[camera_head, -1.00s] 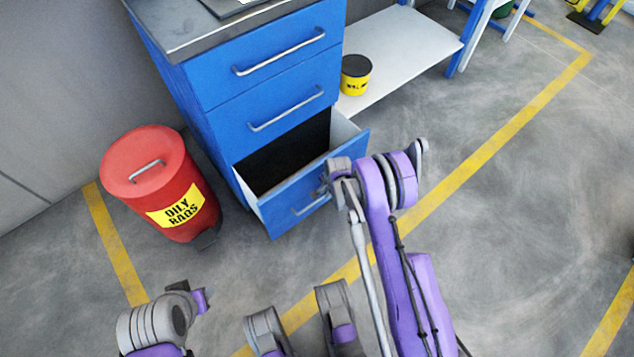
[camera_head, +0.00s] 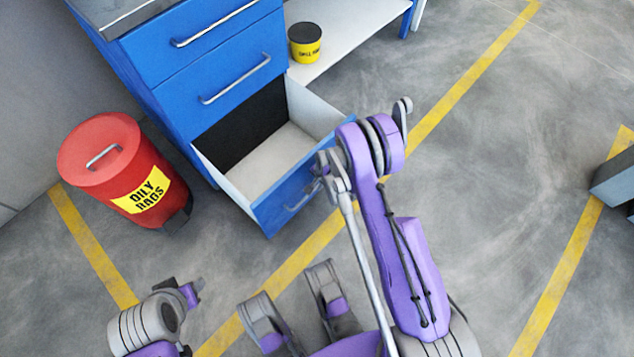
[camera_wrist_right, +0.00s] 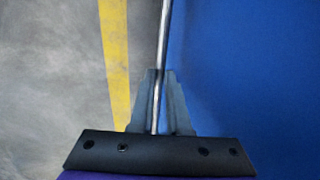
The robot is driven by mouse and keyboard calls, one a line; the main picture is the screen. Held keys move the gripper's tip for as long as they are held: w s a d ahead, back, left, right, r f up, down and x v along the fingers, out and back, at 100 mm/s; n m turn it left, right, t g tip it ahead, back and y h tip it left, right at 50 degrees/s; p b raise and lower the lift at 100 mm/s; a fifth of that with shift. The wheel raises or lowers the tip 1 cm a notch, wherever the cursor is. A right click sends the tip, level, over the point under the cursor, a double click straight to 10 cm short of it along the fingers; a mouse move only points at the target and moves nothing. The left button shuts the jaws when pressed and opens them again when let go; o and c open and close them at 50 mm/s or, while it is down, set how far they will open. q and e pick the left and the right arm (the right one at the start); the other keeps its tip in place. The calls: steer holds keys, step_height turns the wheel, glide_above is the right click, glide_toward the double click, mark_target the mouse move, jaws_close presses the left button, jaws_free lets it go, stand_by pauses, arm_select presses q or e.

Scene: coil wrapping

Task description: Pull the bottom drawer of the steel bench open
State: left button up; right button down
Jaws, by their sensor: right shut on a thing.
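The bottom drawer (camera_head: 268,208) of the blue steel bench (camera_head: 172,98) stands well open, and its pale, empty-looking inside shows. Its metal bar handle (camera_head: 296,204) is on the blue front. My right gripper (camera_head: 318,184) is at the right part of this handle, partly hidden by my purple arm. In the right wrist view, the fingers of my right gripper (camera_wrist_right: 160,100) are shut around the handle bar (camera_wrist_right: 164,40), beside the blue drawer front (camera_wrist_right: 245,70). The two upper drawers are shut.
A red oily-rags bin (camera_head: 120,165) stands left of the bench. A yellow tin with a dark lid (camera_head: 305,45) sits on the white shelf (camera_head: 345,40) to the right. A grey box-like thing (camera_head: 615,180) is at the right edge. Floor with yellow lines is clear in front.

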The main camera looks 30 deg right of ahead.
steer(key=c, duration=0.9)
jaws_free()
steer(key=shift+r, duration=0.1)
steer(key=r+p, duration=0.1)
steer(key=r, duration=0.2)
steer(key=s+r+p, duration=0.1)
steer(key=r, duration=0.3)
steer(key=s+r+p, duration=0.1)
steer(key=r, duration=0.2)
steer(key=shift+d+r, duration=0.2)
steer(key=shift+d, duration=0.2)
steer(key=shift+r, duration=0.1)
